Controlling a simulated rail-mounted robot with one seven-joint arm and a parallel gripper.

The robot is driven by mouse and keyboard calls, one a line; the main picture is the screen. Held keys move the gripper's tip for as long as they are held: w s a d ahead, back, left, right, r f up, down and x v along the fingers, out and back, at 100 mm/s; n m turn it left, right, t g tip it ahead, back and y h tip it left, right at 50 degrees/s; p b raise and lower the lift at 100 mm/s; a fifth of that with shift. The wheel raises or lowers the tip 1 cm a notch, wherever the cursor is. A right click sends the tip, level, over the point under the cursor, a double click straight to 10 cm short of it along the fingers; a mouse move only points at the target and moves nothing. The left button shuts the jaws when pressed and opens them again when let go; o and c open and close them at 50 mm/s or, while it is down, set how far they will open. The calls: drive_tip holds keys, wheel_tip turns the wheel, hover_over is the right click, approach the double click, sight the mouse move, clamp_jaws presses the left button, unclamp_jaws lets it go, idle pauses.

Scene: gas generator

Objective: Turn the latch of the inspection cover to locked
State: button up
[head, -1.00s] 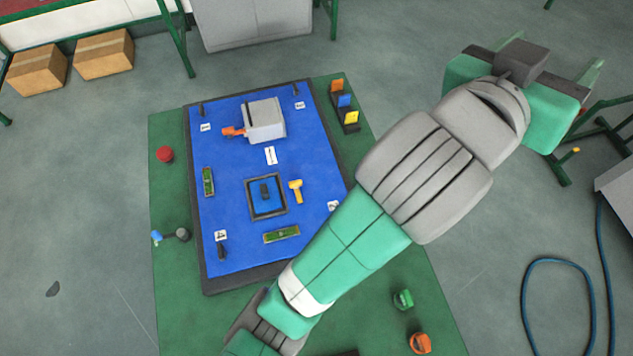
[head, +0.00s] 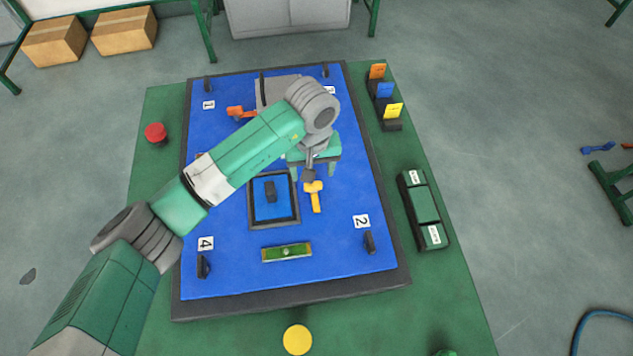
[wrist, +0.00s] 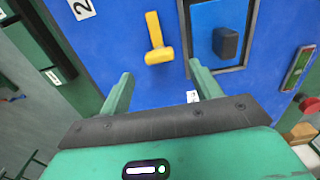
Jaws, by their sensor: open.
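The inspection cover (head: 268,212) is a blue square in a dark frame on the blue panel, with a black knob (head: 270,192). A yellow latch (head: 315,198) is beside the frame on its right, its bar pointing to the near side. In the wrist view the yellow latch (wrist: 157,50) is left of the cover (wrist: 208,18), ahead of my fingertips. My gripper (wrist: 163,82) is open and empty, with its fingers apart and not visibly touching the latch. In the head view my gripper (head: 312,170) is above the panel, just beyond the latch. My arm hides part of the panel's upper middle.
A grey box (head: 280,88) with an orange handle (head: 240,112) stands on the far part of the panel. Black pegs stand near the panel corners. A green-topped block (head: 424,205) lies to the right. A red button (head: 155,132) is to the left.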

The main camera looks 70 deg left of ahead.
sight(315, 198)
wheel_tip(315, 198, down, 6)
drive_tip(key=shift+f+b, duration=0.15)
drive_tip(key=shift+b, duration=0.8)
drive_tip(key=shift+c, duration=0.2)
drive_tip(key=c, duration=0.9)
drive_tip(key=shift+r+p, duration=0.2)
drive_tip(key=shift+p, duration=0.25)
drive_tip(key=shift+c, duration=0.2)
